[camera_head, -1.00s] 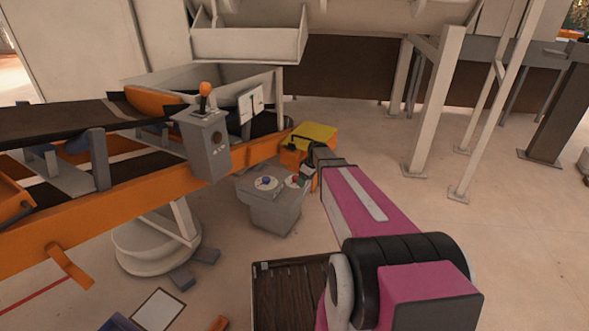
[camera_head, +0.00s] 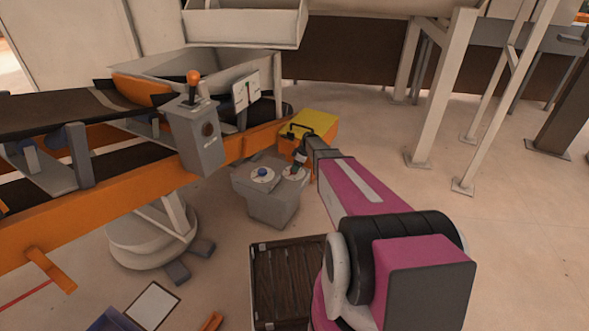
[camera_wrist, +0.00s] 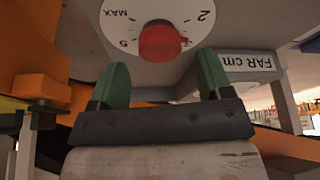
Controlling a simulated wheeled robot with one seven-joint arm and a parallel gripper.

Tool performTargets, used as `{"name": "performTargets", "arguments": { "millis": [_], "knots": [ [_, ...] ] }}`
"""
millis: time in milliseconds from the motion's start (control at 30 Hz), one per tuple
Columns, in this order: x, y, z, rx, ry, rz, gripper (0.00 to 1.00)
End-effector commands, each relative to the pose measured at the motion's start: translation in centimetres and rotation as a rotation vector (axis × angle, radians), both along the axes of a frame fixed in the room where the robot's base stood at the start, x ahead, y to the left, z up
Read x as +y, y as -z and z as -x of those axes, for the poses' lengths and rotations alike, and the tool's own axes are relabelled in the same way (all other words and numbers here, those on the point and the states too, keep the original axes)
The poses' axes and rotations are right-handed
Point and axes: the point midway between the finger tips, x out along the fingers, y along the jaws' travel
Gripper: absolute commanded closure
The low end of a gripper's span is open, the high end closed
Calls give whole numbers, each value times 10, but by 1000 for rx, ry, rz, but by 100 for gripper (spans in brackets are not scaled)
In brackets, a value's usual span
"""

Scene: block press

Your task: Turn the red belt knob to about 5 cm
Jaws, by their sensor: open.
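The red knob (camera_wrist: 158,42) sits on a white dial (camera_wrist: 188,20) in the wrist view, which reads upside down with the marks MAX, 5 and 2. In the head view my gripper (camera_head: 299,160) is over the right dial (camera_head: 292,174) of the grey control box (camera_head: 272,206), and hides the red knob there.
A blue knob (camera_head: 262,172) on its own dial is to the left on the box. A label "FAR cm" (camera_wrist: 248,62) is beside the red knob. A yellow case (camera_head: 318,124) stands behind my gripper, and an orange conveyor frame (camera_head: 110,208) runs at left. A dark crate (camera_head: 287,282) stands in front.

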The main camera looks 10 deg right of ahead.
Motion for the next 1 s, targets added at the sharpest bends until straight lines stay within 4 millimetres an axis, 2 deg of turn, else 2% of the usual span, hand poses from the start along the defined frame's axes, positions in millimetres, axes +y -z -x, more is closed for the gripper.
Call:
{"name": "performTargets", "arguments": {
  "millis": [33, 200, 567, 600, 733, 1000],
  "knots": [
    [3, 8, -2, 2, -1, -1, 28],
    [8, 22, -4, -1, 1, 0, 28],
    [10, 27, -4, -1, 1, 0, 28],
    [10, 27, -4, -1, 1, 0, 31],
    [10, 27, -4, -1, 1, 0, 74],
    [10, 26, -4, 0, 13, 0, 76]
  ]
}}
